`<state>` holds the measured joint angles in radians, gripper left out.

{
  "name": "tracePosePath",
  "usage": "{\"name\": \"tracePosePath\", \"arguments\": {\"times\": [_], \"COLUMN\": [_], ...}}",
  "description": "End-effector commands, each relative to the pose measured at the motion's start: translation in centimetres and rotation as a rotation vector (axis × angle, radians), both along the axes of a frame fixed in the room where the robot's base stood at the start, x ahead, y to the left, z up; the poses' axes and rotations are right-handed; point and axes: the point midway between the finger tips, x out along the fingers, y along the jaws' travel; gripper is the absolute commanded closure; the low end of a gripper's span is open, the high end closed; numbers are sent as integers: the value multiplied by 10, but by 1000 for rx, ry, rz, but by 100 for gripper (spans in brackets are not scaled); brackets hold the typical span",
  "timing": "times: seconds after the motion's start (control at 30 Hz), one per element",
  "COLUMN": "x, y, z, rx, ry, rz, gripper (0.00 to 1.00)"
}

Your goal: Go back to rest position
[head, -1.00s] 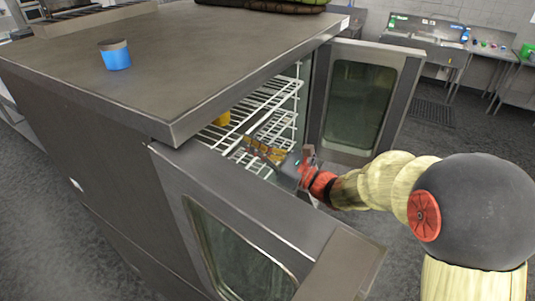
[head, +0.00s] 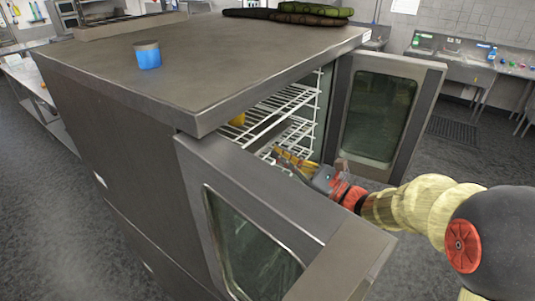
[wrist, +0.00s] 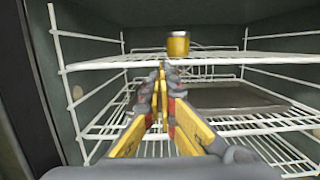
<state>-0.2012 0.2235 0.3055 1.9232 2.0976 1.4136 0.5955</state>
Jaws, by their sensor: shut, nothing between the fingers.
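My gripper (head: 290,162) reaches through the open doors of a steel cabinet (head: 110,115) and is at the front of its wire shelves. In the wrist view my gripper (wrist: 162,75) points into the cabinet, its yellow fingers together with nothing between them. A yellow jar (wrist: 178,45) stands on the upper wire shelf (wrist: 225,57), beyond and above the fingertips. The jar also shows partly in the head view (head: 238,119), behind the rim of the top. The fingertips appear apart from the jar.
The left door (head: 245,245) and right door (head: 385,110) stand open on either side of my arm. A dark tray (wrist: 225,95) lies on a lower shelf. A blue can (head: 148,57) and folded dark cloths (head: 290,14) are on the cabinet top. Sinks (head: 455,70) stand at the back right.

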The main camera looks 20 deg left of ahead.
Motion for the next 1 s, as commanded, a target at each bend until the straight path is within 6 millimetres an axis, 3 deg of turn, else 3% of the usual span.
{"name": "tracePosePath", "arguments": {"times": [0.1,0.3,0.5,0.7,0.77,0.87,1.0], "x": [-7,-18,-23,-22,-27,-51,-105], "y": [-26,-58,-72,-73,-70,-62,-63], "z": [-7,-13,-16,-19,-33,-70,-121], "rx": [-1,0,0,-24,-84,-216,-452], "ry": [1,1,1,-31,-59,-96,-207], "rz": [-4,-3,-1,-14,2,69,228], "gripper": [100,100,100,100,100,100,100]}}
